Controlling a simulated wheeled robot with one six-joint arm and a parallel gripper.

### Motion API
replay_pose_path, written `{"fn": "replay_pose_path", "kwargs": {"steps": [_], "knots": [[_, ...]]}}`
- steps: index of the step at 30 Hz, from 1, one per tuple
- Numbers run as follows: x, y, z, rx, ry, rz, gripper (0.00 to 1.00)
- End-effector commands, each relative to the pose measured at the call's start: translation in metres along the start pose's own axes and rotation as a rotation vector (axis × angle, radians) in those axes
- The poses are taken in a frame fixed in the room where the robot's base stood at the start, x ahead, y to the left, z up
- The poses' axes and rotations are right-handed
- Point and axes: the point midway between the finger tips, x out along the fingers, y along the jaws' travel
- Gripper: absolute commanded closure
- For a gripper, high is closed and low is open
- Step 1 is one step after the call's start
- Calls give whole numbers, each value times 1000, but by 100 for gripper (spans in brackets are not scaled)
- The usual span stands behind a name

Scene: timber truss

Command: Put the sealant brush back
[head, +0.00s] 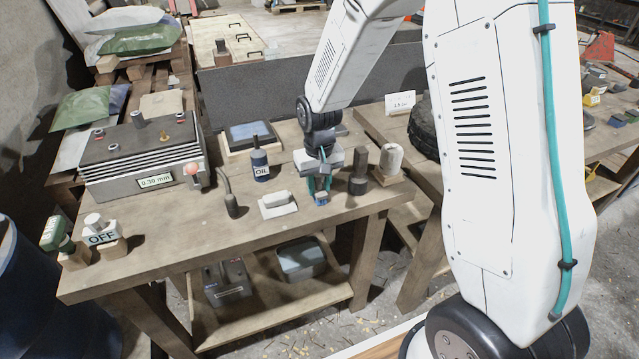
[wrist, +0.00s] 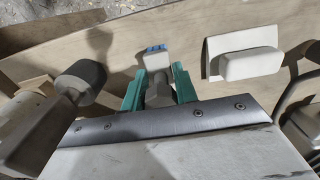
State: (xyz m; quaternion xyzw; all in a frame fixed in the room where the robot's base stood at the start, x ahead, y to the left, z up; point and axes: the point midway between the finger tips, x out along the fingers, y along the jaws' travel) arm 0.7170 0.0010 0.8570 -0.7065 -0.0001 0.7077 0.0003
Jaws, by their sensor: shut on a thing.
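My gripper (head: 320,188) is low over the front right part of the workbench (head: 190,235). Its teal fingers are shut on a small pale piece with a blue end, which looks like the sealant brush (head: 321,199). In the wrist view the brush (wrist: 155,58) stands out between the two fingers (wrist: 158,88), blue end towards the bench's front edge. I cannot tell whether it touches the bench top. Its rear part is hidden by the gripper.
A white block on a pale pad (head: 278,204) lies just left of my gripper. A dark cylinder (head: 358,180) and a white roll (head: 391,158) stand close to its right. An oil bottle (head: 260,166) stands behind left.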

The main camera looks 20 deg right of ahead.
Motion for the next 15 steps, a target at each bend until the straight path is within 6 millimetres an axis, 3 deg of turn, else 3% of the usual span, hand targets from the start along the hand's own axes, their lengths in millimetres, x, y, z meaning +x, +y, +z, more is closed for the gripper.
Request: {"fn": "replay_pose_path", "kwargs": {"steps": [7, 8, 10, 15], "knots": [[3, 0, 0, 0, -1, 0, 92], [3, 0, 0, 0, -1, 0, 68], [2, 0, 0, 0, 0, 0, 49], [2, 0, 0, 0, 0, 0, 49]]}}
